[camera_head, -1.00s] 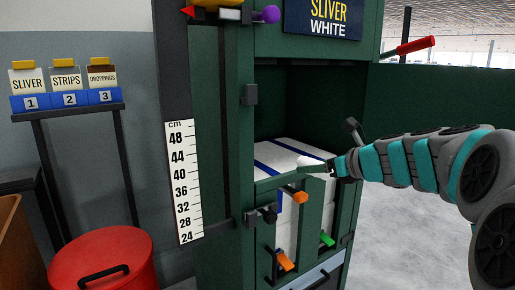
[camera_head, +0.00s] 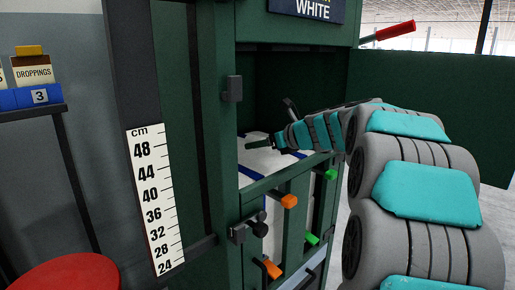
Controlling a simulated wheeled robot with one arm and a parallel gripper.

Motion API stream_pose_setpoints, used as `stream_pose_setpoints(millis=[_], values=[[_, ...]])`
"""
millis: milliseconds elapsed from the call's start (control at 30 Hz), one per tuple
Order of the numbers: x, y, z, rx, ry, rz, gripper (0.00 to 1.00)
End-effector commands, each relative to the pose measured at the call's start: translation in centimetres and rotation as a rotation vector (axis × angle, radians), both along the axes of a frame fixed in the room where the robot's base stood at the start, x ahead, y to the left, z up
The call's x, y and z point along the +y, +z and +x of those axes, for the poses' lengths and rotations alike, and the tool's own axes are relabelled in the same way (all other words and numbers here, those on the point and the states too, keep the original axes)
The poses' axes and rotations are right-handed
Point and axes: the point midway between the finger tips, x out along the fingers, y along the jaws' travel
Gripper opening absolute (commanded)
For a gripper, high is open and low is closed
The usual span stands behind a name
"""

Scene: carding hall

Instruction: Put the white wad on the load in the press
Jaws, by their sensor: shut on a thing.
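The press (camera_head: 210,130) is a tall dark green cabinet with an open chamber. The load (camera_head: 262,160) inside is white with blue straps and has a flat top. My gripper (camera_head: 264,143) reaches into the chamber from the right, just over or at the rear part of the load's top. It is shut on the white wad (camera_head: 256,136), which is small and hard to tell from the white load behind it. I cannot tell whether the wad touches the load.
Green bars with orange (camera_head: 289,201) and green (camera_head: 330,174) handles stand across the front of the load. A height scale (camera_head: 156,198) is on the left. A red-handled lever (camera_head: 396,31) sticks out at upper right. A red lid (camera_head: 70,276) is at lower left.

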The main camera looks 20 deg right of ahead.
Motion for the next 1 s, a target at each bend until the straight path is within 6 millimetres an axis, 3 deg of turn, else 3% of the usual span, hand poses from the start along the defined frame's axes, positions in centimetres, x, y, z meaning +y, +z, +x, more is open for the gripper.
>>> stream_pose_setpoints(millis=[200,400,567,800,1000], values=[[-1.4,-0.4,3.8,0.002,0.000,-0.002,0.00],[-2.2,-0.7,6.1,0.001,0.000,0.001,0.00],[-2.3,-1.0,6.6,0.000,0.000,0.000,0.00],[-2.3,-3.9,6.6,0.000,-0.001,0.001,0.00],[-2.3,-4.1,6.6,-0.002,0.000,-0.002,0.00]])
